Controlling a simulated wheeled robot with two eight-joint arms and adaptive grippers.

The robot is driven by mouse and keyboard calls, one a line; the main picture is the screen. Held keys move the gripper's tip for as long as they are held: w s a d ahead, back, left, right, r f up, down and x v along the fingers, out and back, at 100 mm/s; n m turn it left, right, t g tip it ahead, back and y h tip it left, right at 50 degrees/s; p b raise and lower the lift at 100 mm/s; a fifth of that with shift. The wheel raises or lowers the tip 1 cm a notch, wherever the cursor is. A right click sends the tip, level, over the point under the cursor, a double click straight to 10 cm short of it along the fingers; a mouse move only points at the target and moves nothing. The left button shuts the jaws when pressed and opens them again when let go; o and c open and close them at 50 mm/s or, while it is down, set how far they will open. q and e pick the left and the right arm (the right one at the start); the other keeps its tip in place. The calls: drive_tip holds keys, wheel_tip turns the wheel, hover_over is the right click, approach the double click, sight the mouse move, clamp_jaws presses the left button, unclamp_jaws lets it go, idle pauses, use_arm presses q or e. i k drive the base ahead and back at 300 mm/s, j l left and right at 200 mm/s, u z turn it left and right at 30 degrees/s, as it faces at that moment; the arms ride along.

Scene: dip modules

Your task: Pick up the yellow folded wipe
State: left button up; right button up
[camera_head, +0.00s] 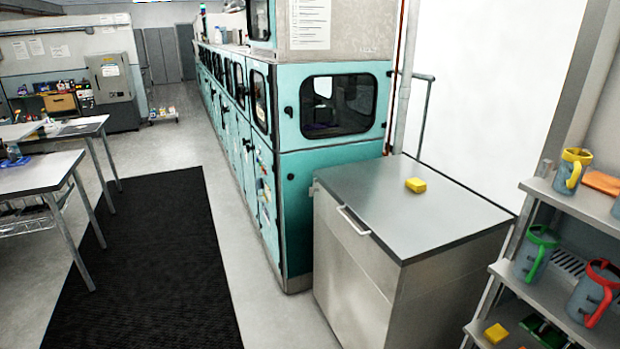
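A small yellow block-like item (416,185), which looks like a folded wipe or sponge, lies on the dark top of the metal cabinet (440,222), near its middle. A second yellow item (496,333) lies flat on the lower shelf of the rack at the bottom right. Both are small in the picture, and I cannot tell for certain which is the folded wipe. Neither of my grippers shows in the head view.
The shelf rack (590,205) at the right holds jugs with yellow, green (536,253) and red handles (597,292), and an orange cloth (602,182). A long teal machine (338,160) stands behind the cabinet. The black floor mat (145,265) is clear; tables (40,172) stand left.

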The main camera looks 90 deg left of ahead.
sight(417, 185)
drive_tip(key=l+u, duration=0.15)
drive_tip(key=u, duration=2.25)
drive_tip(key=i+j+z, duration=0.15)
drive_tip(key=z, duration=0.25)
drive_tip(key=i+j+z, duration=0.1)
drive_tip(key=z, duration=0.25)
drive_tip(key=i+j+z, duration=0.1)
drive_tip(key=j+z, duration=0.15)
drive_tip(key=z, duration=0.15)
